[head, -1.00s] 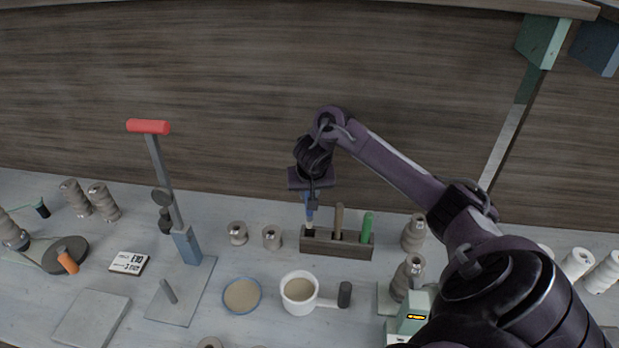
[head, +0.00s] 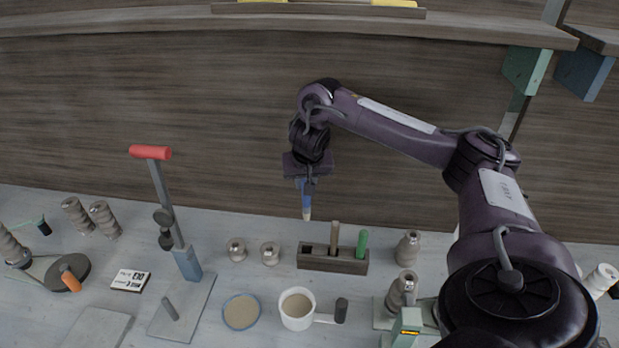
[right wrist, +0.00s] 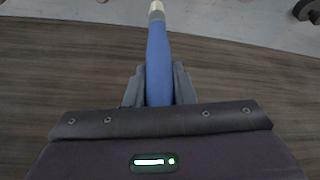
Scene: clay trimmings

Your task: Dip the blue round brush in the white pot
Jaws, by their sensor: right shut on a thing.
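The blue brush (head: 306,194) hangs upright, pale tip down, from my right gripper (head: 307,180), which is shut on its handle. It is in the air above the left end of the brush rack, clear of it. In the right wrist view the blue handle (right wrist: 158,62) runs out between the fingers (right wrist: 159,84), with a metal band and pale end at the top edge. The white pot (head: 297,309) stands on the table below, with beige contents and a handle to the right ending in a dark grip. My left gripper is not in view.
The wooden rack (head: 334,260) holds a brown-handled tool (head: 334,236) and a green-handled tool (head: 362,243). A blue-rimmed dish (head: 241,312) sits left of the pot. A red-handled lever press (head: 186,262) stands further left.

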